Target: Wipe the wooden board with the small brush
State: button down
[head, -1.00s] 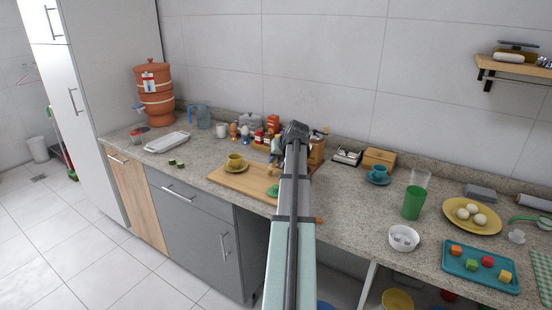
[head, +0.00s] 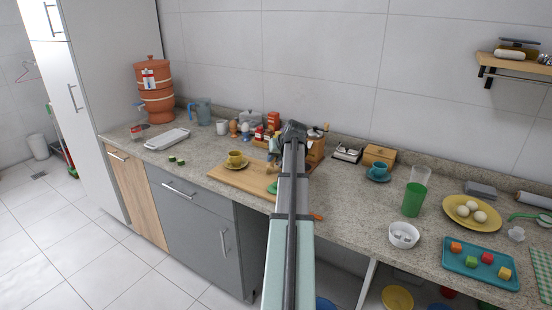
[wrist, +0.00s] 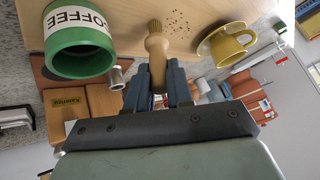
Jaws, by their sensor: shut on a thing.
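The wooden board (head: 232,178) lies on the counter near its front edge, and its surface also shows at the top of the wrist view (wrist: 125,14). Dark crumbs (wrist: 180,20) are scattered on it. My gripper (wrist: 160,84) is shut on the light wooden handle of the small brush (wrist: 157,50). The brush's tan bristles point at the board beside the crumbs; I cannot tell whether they touch. A yellow cup (wrist: 232,42) on a saucer stands on the board; it also shows in the head view (head: 235,158). My arm hides the board's right part in the head view.
A green container labelled COFFEE (wrist: 80,55) is close to the brush on the left in the wrist view. Jars and boxes crowd the wall behind the board.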

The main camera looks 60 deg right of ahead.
jog(key=shift+w, duration=4.6)
jog(key=shift+a, duration=0.4)
jog(key=shift+s, duration=5)
jog(key=shift+a, duration=0.4)
jog(key=shift+w, duration=5)
jog(key=shift+r, duration=0.1)
jog(key=shift+r, duration=2.95)
